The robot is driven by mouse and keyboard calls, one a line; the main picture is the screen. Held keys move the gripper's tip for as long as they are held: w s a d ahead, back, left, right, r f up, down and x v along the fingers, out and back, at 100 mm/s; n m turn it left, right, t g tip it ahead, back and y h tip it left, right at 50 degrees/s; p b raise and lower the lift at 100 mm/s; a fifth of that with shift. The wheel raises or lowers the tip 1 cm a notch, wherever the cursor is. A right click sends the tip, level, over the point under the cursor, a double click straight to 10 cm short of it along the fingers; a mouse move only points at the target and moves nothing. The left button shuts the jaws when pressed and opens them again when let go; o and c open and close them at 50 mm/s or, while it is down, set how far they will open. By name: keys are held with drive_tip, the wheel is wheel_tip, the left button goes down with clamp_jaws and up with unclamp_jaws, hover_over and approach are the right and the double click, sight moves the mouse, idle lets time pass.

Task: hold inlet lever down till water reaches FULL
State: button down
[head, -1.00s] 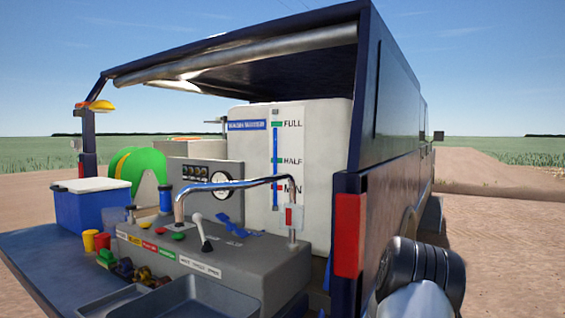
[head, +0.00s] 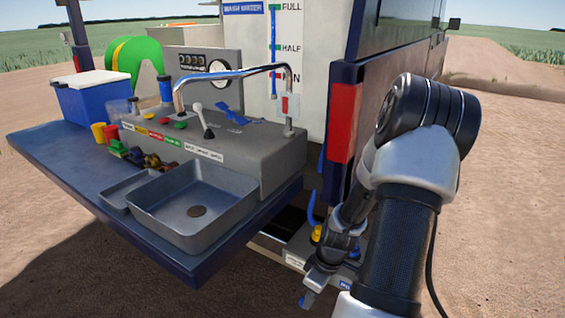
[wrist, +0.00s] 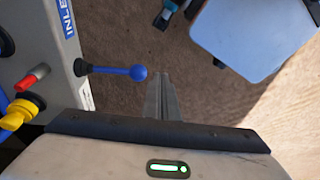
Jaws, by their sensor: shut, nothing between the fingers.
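In the head view my gripper (head: 316,280) is low beside the tailgate, and the lever is hard to make out there. The water gauge (head: 273,50) on the white tank (head: 312,40) carries FULL, HALF and MIN marks. Blue shows along it, but the exact level is unclear.
The sink (head: 190,205) and grey counter unit (head: 255,155) stand on the dark tailgate (head: 60,165) left of my arm. The vehicle's rear post (head: 343,125) is close behind my arm. A yellow fitting (wrist: 18,113) and red knob (wrist: 30,78) sit near the lever. Open dirt lies right.

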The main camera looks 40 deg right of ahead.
drive_tip(key=r, duration=0.2)
drive_tip(key=s+a+r, duration=0.1)
drive_tip(key=shift+p, duration=0.3)
